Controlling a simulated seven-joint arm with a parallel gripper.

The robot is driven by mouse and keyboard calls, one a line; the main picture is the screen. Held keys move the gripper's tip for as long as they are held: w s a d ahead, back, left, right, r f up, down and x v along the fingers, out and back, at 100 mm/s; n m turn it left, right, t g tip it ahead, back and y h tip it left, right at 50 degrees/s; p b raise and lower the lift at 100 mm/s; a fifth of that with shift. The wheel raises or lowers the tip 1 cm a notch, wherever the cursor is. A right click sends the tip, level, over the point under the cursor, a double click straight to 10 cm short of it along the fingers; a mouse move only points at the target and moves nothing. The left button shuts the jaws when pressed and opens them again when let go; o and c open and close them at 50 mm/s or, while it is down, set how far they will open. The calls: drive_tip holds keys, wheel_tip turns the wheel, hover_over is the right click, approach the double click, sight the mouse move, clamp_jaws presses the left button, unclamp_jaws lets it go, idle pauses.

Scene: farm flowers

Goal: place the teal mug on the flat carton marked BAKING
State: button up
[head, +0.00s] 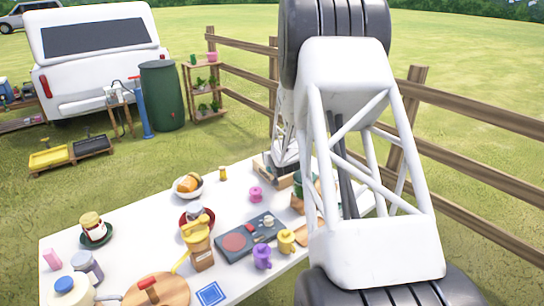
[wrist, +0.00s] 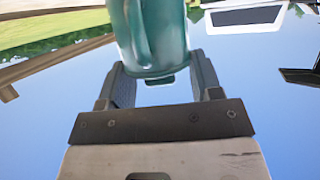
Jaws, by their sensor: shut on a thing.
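The teal mug (wrist: 155,35) is between the two fingers of my gripper (wrist: 160,72) in the wrist view, and the fingers are shut on it. Its handle faces the camera, and its top is cut off by the picture edge. In the head view my gripper (head: 284,160) is at the far right part of the table, partly behind my own arm. A green thing (head: 299,180) shows beside the arm there; I cannot tell whether it is the mug. A brown carton edge (head: 267,172) shows near the gripper, but no BAKING marking is readable.
My arm hides the table's right side. A wooden fence (head: 450,110) stands behind.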

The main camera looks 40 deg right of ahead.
drive_tip(key=shift+f, duration=0.15)
drive_tip(key=o, duration=1.2)
drive_tip(key=shift+r, duration=0.2)
drive_tip(key=shift+v, duration=5.95)
drive_tip(key=shift+r, duration=0.1)
